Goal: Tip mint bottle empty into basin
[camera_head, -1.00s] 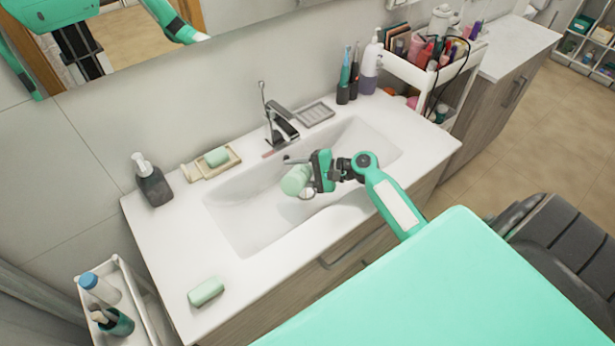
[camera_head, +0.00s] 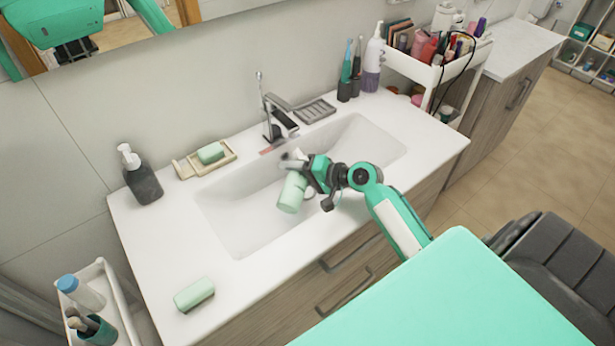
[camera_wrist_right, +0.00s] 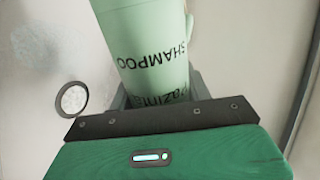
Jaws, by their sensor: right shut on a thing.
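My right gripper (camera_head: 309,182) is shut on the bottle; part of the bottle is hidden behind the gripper. I cannot tell whether any liquid is coming out, and the bottle's opening is not clear. My left gripper is not in view.
The faucet (camera_head: 277,117) stands close behind the bottle. A soap dish (camera_head: 187,168) and a dark pump bottle (camera_head: 143,178) are on the left counter. A metal drain ring (camera_wrist_right: 73,99) shows in the wrist view.

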